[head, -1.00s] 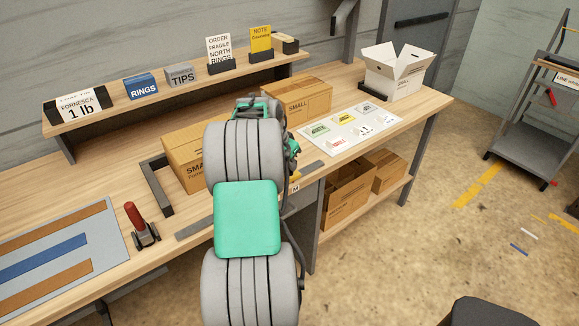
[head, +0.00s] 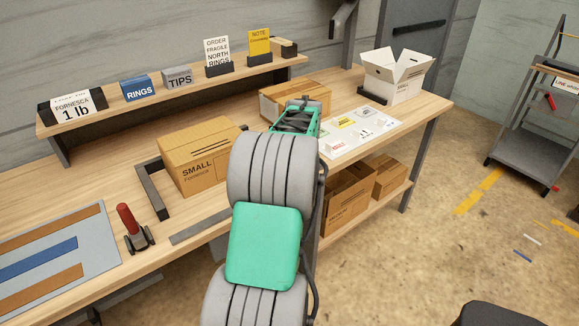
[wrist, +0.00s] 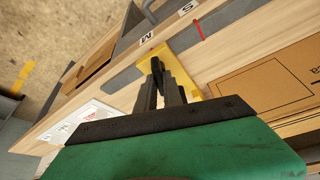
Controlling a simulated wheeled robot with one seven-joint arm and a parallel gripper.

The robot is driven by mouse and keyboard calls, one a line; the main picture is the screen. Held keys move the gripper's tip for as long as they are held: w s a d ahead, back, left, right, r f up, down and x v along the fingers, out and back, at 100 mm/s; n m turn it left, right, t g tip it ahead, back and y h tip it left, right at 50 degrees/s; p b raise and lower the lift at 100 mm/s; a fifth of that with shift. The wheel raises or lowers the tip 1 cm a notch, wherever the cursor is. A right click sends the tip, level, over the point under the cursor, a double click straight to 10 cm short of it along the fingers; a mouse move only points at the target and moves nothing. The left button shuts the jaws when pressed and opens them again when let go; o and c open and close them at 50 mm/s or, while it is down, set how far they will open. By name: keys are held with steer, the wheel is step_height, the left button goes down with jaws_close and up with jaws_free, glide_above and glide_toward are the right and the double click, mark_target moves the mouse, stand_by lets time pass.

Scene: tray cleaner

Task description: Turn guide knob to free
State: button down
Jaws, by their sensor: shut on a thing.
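The guide shows in the wrist view as a yellow plate (wrist: 184,76) lying across a grey rail near the bench edge. A small dark guide knob (wrist: 155,64) stands at its left side. My gripper (wrist: 158,80) is shut on the knob, with its dark fingers on either side. The fingers hide much of the knob, so which way it is turned cannot be told. In the head view my arm hides the guide, the knob and the fingertips.
A red-handled clamp (head: 128,220) is on the bench at the left. A white label sheet (head: 375,125) lies to the right.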

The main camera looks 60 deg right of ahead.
steer(key=shift+s+n+t+y+p, duration=0.1)
steer(key=shift+n+t+y+p, duration=0.2)
steer(key=shift+n, duration=0.8)
steer(key=shift+s+n+t+y+p, duration=0.15)
steer(key=shift+n+y, duration=0.25)
steer(key=shift+n, duration=0.7)
steer(key=shift+f, duration=0.1)
steer(key=c, duration=1.7)
jaws_free()
steer(key=shift+o, duration=1.1)
steer(key=shift+w, duration=0.1)
steer(key=v, duration=0.8)
steer(key=shift+d, duration=0.1)
